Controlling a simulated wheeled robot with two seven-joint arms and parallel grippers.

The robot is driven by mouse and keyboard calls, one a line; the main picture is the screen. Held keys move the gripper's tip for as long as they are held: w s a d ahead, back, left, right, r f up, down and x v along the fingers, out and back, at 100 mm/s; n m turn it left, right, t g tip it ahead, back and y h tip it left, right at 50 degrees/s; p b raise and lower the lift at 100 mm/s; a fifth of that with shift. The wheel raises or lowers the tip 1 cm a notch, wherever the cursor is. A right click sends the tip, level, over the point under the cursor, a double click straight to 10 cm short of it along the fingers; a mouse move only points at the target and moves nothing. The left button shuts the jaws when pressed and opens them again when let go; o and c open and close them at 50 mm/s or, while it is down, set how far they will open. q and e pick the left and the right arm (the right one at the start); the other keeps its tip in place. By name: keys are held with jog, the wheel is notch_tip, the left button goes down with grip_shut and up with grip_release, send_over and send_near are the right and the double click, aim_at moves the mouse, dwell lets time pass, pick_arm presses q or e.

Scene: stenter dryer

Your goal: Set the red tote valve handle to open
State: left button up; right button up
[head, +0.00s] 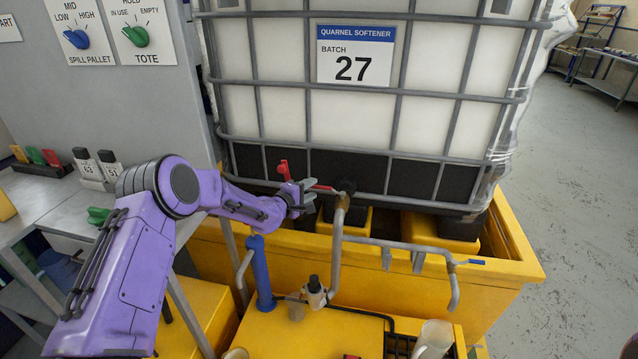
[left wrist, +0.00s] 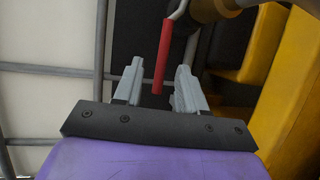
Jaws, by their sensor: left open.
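The red tote valve handle (head: 323,188) sticks out leftward from the dark valve (head: 346,187) at the foot of the caged white tote (head: 350,110). My left gripper (head: 302,191) is at the handle's free end. In the left wrist view the red handle (left wrist: 162,55) runs down between the two fingers of my open left gripper (left wrist: 158,80), with a visible gap on each side. The handle's metal stem shows at the top of that view. The valve's open and closed marks cannot be made out. My right gripper is not in view.
A yellow spill pallet (head: 515,240) holds the tote. Grey pipes (head: 337,250) and a blue-tipped lever (head: 476,262) stand in front. A small red part (head: 284,170) shows just behind my gripper. A grey bench (head: 40,205) is at left; open floor is at right.

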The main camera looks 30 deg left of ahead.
aim_at(314, 187)
pick_arm(q)
jog(key=shift+x, duration=2.7)
jog(key=shift+s, duration=0.1)
grip_shut()
